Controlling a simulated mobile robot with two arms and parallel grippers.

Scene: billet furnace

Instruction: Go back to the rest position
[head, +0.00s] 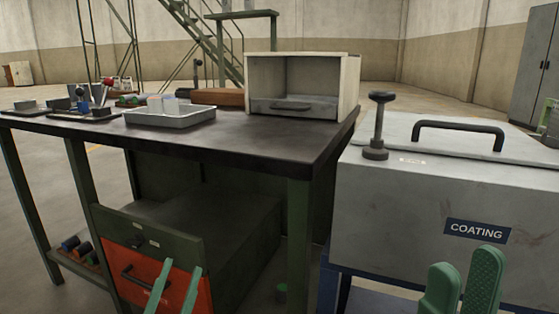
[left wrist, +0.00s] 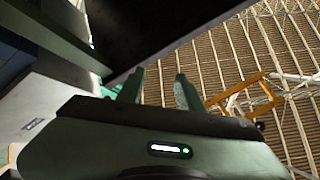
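My left gripper (head: 179,278) shows at the bottom of the head view as two thin green fingers, apart, with nothing between them. It is in front of the orange drawer front (head: 165,283) under the dark workbench. In the left wrist view its fingers (left wrist: 157,88) also stand apart and empty. My right gripper (head: 465,268) shows at the bottom right as two green fingers in front of the grey box labelled COATING (head: 400,225). Its fingers look apart, with a ribbed inner face showing and nothing held. Both gripper bodies are out of the head view.
The dark workbench (head: 260,142) bears a grey tray (head: 170,118) with white pieces and an open-fronted cabinet (head: 350,85). The coating box has a black lid handle (head: 458,127) and a dark knobbed post (head: 376,125). Open floor lies behind.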

